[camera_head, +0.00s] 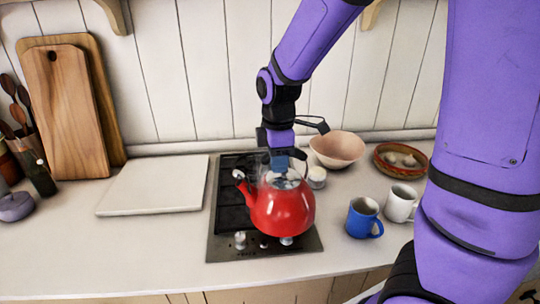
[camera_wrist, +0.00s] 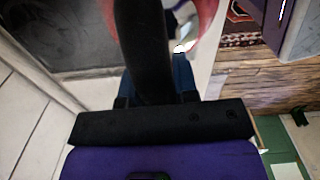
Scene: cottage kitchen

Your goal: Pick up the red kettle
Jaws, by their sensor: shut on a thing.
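The red kettle (camera_head: 281,212) is over the right side of the cooktop in the head view, with its spout to the left. My gripper (camera_head: 287,165) comes down from above onto the kettle's top and is shut on its handle. In the wrist view, the dark handle (camera_wrist: 145,45) runs between my gripper's blue fingers (camera_wrist: 155,90), and parts of the red body (camera_wrist: 206,25) show behind it. I cannot tell whether the kettle's base touches the cooktop.
The cooktop (camera_head: 228,215) has knobs at its front. A blue mug (camera_head: 363,218), a white mug (camera_head: 401,203), a pink bowl (camera_head: 338,149) and a brown dish (camera_head: 401,161) stand to the right. A pale board (camera_head: 153,185) lies left. Wooden boards (camera_head: 68,112) lean on the wall.

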